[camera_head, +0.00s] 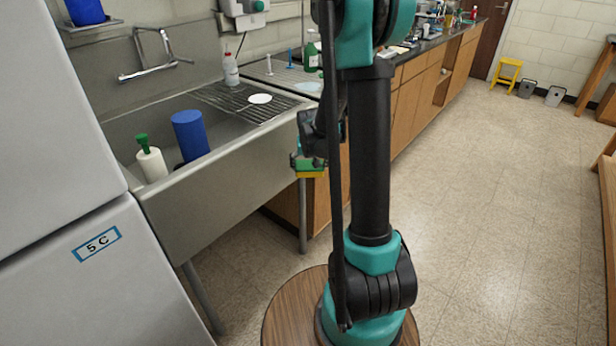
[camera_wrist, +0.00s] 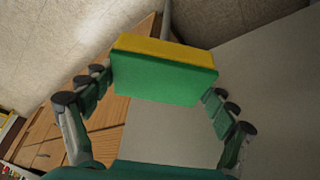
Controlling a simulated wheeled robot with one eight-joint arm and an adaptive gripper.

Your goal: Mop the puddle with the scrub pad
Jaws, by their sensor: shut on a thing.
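The scrub pad (camera_wrist: 160,88) is a block with a green face and a yellow face. My gripper (camera_wrist: 158,82) is shut on it, with a finger at each end. In the head view the pad (camera_head: 312,173) shows small beneath my gripper (camera_head: 309,162), by the right front corner of the sink. A pale bluish patch (camera_head: 308,87), which looks like the puddle, lies on the grey surface right of the sink's rack, behind and above my gripper. My arm hides part of that area. The pad is apart from the patch.
The steel sink (camera_head: 215,185) holds a blue cylinder (camera_head: 190,134) and a white bottle with a green top (camera_head: 150,160). A white disc (camera_head: 260,98) lies on the wire rack. A green bottle (camera_head: 313,52) stands near the patch.

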